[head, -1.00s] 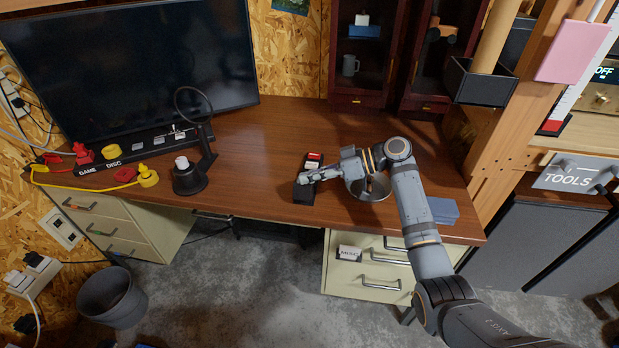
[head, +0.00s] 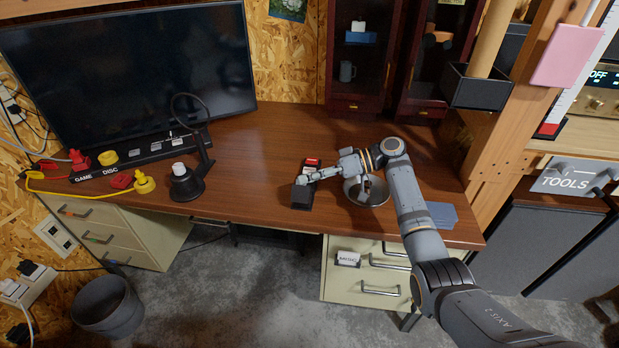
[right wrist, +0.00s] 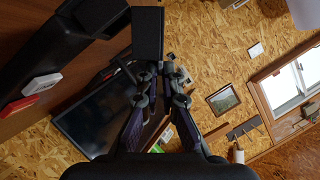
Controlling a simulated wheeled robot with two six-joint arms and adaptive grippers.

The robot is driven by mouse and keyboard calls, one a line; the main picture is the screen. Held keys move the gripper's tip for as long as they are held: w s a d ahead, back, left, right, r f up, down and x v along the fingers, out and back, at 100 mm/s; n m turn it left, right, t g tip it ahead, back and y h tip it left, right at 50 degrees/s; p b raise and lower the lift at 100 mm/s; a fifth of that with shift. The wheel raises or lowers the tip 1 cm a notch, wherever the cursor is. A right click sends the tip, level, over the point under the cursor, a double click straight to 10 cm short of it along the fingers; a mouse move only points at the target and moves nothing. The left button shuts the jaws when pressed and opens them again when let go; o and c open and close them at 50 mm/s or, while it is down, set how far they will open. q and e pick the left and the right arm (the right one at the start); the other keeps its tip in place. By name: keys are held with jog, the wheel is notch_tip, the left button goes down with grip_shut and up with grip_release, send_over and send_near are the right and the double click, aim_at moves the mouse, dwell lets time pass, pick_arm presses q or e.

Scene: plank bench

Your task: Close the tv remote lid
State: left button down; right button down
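The black TV remote lies on the desk near its front edge in the head view, with a red and a white battery showing in its open bay. Its black lid (head: 301,195) stands raised at the near end. In the right wrist view the lid (right wrist: 147,32) is a dark rectangle just beyond the fingertips. My right gripper (head: 300,179) is at the lid's far side. In the right wrist view its fingers (right wrist: 158,72) are close together with nothing seen held between them. Whether they touch the lid is hard to tell. My left gripper is out of view.
A round metal dish (head: 366,190) stands right of the remote, under my right arm. A black lamp (head: 187,184) stands to the left. The large TV (head: 130,75) fills the back left. The desk (head: 262,150) is clear between lamp and remote.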

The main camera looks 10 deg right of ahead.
jog(key=c, duration=1.5)
grip_release()
jog(key=v, duration=1.2)
